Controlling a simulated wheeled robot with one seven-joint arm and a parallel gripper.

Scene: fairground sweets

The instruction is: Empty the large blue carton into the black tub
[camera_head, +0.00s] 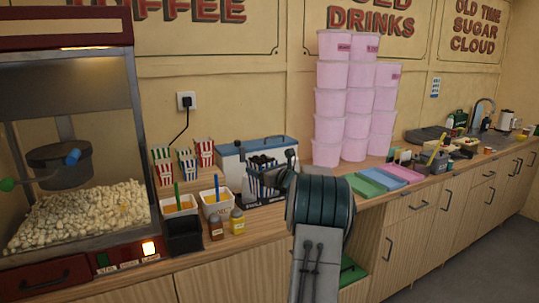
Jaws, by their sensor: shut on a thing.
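The large blue carton (255,186), striped blue and white with dark pieces at its top, is upright near the middle of the counter. My gripper (272,179) is shut on it from the right side; the fingers are small and partly lost against the dark parts there. My arm hides what lies to the right of the carton. I cannot tell whether the carton touches the dark base under it. The black tub (184,238) stands at the counter's front edge, left of and nearer than the carton. Its inside looks dark.
Striped cartons (205,152) and a blue-lidded box (228,160) are behind. A popcorn machine (70,150) is left; pink tubs (328,103) are stacked right.

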